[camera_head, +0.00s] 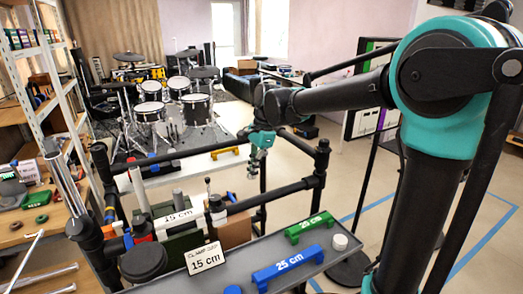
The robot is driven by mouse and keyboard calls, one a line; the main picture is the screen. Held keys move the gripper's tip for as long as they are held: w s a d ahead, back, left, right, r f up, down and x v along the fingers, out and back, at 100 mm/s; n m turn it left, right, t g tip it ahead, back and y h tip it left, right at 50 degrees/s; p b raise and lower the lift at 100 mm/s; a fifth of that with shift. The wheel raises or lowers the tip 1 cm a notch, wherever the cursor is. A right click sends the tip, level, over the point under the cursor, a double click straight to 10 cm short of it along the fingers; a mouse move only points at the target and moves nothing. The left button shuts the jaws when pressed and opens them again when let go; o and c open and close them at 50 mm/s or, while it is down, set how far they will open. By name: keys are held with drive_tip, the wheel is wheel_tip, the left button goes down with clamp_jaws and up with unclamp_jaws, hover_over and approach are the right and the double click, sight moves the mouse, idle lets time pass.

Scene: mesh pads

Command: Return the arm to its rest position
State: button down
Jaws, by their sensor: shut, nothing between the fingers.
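My arm, black with teal joints, rises at the right of the head view and reaches left across the upper middle. My gripper (252,172) hangs from the arm's far end, small in the picture and pointing down. Its fingers look close together, with nothing seen between them. It is above and behind the grey tray (225,268), beside a black pipe frame (275,195), and seems to touch nothing, though the gap is hard to judge.
Shelves (45,90) stand left. A drum kit (170,105) stands behind. Floor (345,180) between frame and arm is open.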

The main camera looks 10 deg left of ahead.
drive_tip(key=s+d+f+n+t, duration=0.1)
drive_tip(key=s+d+f+n, duration=0.2)
drive_tip(key=d, duration=0.7)
drive_tip(key=s+d+f+n+t+h, duration=0.1)
drive_tip(key=s+d+f+n, duration=0.3)
drive_tip(key=d+f, duration=0.4)
drive_tip(key=s+d+f+n+t+h, duration=0.1)
drive_tip(key=s+d+f+n+t, duration=0.2)
drive_tip(key=s+d+f, duration=0.3)
drive_tip(key=d, duration=0.5)
drive_tip(key=shift+d, duration=0.35)
drive_tip(key=shift+r, duration=0.1)
